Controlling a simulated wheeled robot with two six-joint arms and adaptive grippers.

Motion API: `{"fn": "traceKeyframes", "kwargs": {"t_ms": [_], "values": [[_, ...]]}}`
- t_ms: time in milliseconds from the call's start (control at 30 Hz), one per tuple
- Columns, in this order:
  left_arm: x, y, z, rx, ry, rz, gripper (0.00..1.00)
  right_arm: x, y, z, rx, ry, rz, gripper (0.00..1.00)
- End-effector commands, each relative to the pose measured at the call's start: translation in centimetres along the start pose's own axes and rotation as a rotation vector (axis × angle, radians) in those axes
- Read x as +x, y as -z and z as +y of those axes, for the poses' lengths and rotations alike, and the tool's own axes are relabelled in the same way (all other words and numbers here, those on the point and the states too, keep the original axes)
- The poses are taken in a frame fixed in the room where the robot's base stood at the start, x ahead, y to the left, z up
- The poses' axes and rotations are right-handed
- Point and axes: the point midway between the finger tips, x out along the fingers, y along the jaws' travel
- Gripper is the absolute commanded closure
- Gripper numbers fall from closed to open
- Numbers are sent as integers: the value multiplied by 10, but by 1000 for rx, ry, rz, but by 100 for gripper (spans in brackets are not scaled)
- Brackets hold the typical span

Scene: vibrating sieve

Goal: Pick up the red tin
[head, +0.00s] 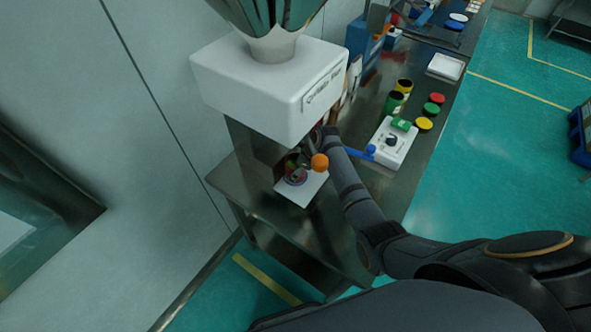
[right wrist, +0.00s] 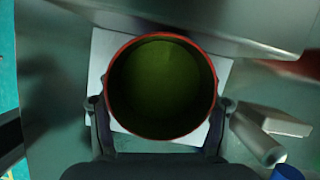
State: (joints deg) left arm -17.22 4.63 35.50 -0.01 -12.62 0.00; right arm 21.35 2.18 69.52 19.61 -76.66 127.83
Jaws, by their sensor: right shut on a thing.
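The red tin (head: 294,178) is at the white square plate (head: 300,196) below the white machine in the head view, partly hidden by my gripper and an orange ball. In the right wrist view the tin (right wrist: 160,85) is seen from above, upright, with a red rim and a dark greenish inside. My right gripper (right wrist: 160,106) is shut on it, one finger on each side. I cannot tell whether the tin touches the plate. My left gripper is not in view.
The white machine (head: 268,88) hangs close above the tin. The orange ball (head: 319,162) is right beside my gripper. A white control box (head: 393,148), a green tin (head: 393,103) and coloured lids (head: 425,124) are further along the bench. A wall is on the left.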

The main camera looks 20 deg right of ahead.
Motion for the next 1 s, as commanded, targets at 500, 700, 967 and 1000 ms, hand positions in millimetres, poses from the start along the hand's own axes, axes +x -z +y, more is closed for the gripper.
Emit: {"fn": "traceKeyframes", "kwargs": {"t_ms": [500, 700, 967, 1000], "values": [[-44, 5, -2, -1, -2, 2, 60, -23, 17, 0, 2, -1, 5, 78], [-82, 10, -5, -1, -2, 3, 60, -43, 63, 0, 2, -1, 6, 78], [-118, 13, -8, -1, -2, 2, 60, -66, 124, 0, 1, -1, 6, 78], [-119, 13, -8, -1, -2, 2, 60, -67, 134, 0, 2, 1, 5, 78]]}}
